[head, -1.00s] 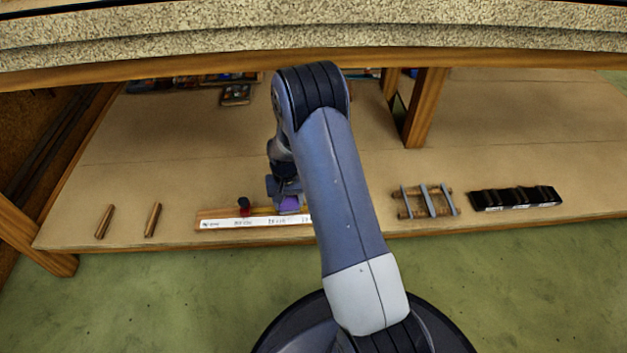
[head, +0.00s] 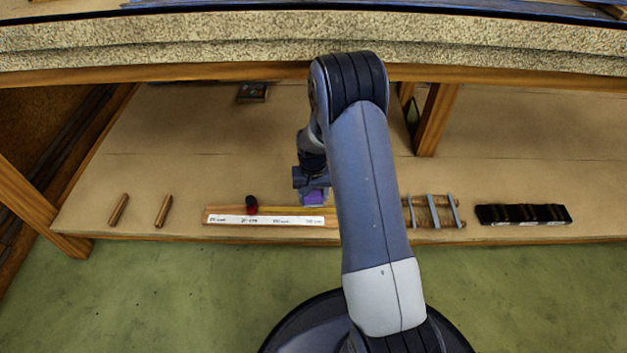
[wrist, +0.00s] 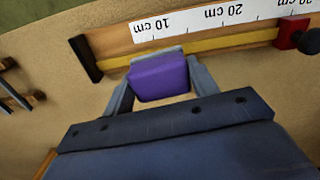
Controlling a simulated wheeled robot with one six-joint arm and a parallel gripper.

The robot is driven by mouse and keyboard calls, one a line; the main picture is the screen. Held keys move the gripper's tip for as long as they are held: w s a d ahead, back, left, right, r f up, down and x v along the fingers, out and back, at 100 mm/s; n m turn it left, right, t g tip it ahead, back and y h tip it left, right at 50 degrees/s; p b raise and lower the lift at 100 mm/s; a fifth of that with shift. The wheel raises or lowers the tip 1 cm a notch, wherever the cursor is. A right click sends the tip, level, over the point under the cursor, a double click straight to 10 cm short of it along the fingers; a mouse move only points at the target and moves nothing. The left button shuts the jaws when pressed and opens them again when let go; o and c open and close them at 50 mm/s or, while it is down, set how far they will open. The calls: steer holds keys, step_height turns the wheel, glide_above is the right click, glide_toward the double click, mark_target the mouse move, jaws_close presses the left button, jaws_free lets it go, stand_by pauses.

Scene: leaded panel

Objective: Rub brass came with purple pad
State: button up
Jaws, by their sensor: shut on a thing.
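A purple pad (head: 314,198) is held between the fingers of my gripper (head: 312,188), which is shut on it. In the wrist view the purple pad (wrist: 160,78) sits between both fingers of my gripper (wrist: 159,70). The brass came (wrist: 225,42) is a yellow strip along a wooden board with a white centimetre scale (wrist: 205,17). The pad's far edge is right at the strip's near side, toward its black-stop end; I cannot tell whether they touch. In the head view my arm hides the board's right end.
A red block with a black knob (head: 251,204) sits on the board; a black stop (wrist: 86,58) is at its other end. Two wooden sticks (head: 119,210) lie left. A wooden rack (head: 434,211) and a black tray (head: 524,214) lie right. A thick speckled shelf (head: 200,40) hangs above.

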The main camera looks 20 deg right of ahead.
steer(key=shift+r+p, duration=1.25)
steer(key=shift+r, duration=0.85)
